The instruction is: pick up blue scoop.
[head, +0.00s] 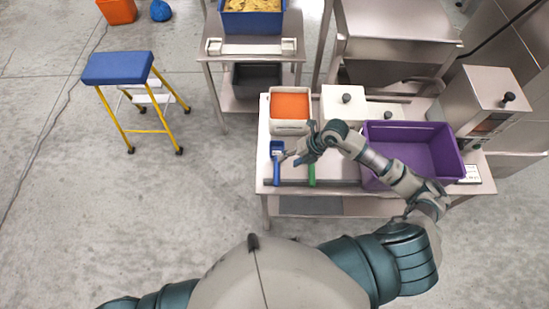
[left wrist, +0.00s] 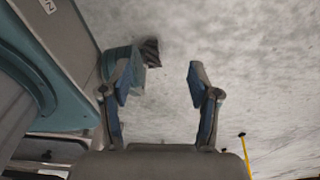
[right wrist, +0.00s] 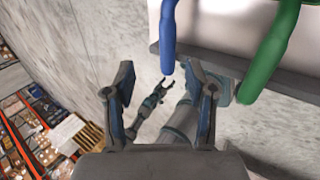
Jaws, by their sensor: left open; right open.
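The blue scoop (head: 277,170) lies near the left end of the steel table, its handle towards the front edge. My right gripper (head: 289,159) is open just right of it in the head view. In the right wrist view the blue scoop's handle (right wrist: 168,38) hangs down from the top, its end near the gap between the open fingers of my right gripper (right wrist: 160,75). I cannot tell whether they touch. My left gripper (left wrist: 158,80) is open and empty over the floor in its wrist view; the head view does not show it.
A green scoop (head: 312,174) lies close to the right of my right gripper. A white bin with orange contents (head: 290,127) stands behind, a purple crate (head: 455,160) to the right. A blue-topped stool (head: 117,67) stands on open floor at left.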

